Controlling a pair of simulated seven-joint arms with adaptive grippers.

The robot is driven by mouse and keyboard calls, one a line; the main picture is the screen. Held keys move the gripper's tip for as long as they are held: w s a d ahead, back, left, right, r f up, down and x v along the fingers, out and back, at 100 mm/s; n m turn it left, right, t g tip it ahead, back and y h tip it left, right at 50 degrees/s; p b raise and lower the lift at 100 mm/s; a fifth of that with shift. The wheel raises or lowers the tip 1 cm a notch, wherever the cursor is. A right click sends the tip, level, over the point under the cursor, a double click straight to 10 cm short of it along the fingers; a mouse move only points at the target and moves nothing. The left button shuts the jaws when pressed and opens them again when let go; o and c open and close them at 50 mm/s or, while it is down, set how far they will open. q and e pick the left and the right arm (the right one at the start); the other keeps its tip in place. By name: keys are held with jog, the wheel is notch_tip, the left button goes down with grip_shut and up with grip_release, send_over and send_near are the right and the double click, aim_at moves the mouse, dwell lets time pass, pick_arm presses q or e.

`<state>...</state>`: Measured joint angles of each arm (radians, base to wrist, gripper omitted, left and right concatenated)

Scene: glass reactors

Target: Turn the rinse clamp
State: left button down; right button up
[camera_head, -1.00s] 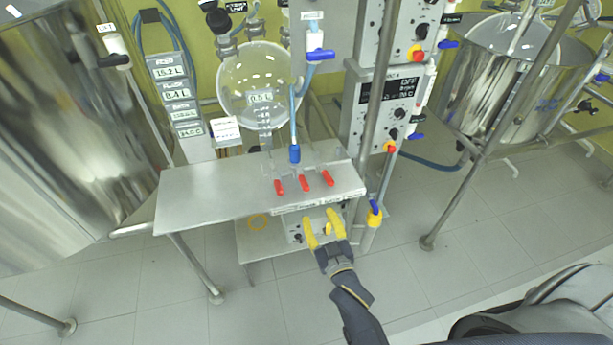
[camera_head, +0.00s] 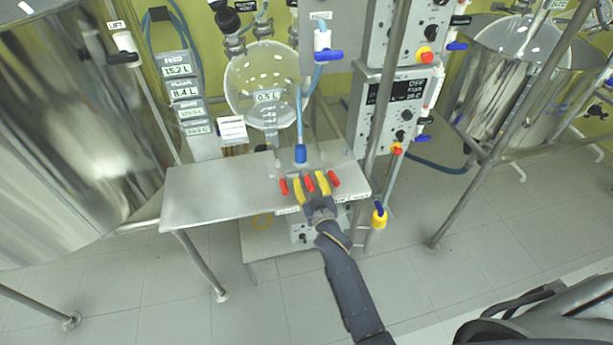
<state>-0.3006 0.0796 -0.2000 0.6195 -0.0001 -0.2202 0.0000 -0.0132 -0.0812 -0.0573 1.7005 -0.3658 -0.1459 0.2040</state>
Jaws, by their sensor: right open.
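Three red clamps sit in a row along the front of a steel shelf: a left one (camera_head: 283,186), a middle one (camera_head: 309,184) and a right one (camera_head: 333,179). Their labels are too small or hidden to read, so I cannot tell which is the rinse clamp. My right gripper (camera_head: 311,187) is open, with its yellow fingers on either side of the middle red clamp. I cannot tell whether they touch it. My left gripper is not in view.
The steel shelf (camera_head: 205,197) is bare to the left of the clamps. A blue fitting (camera_head: 301,154) with a hose stands behind them, below a round glass flask (camera_head: 250,80). A metal post (camera_head: 378,120) and a control box (camera_head: 411,100) are close on the right.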

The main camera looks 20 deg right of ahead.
jog(key=shift+w, duration=1.15)
grip_shut()
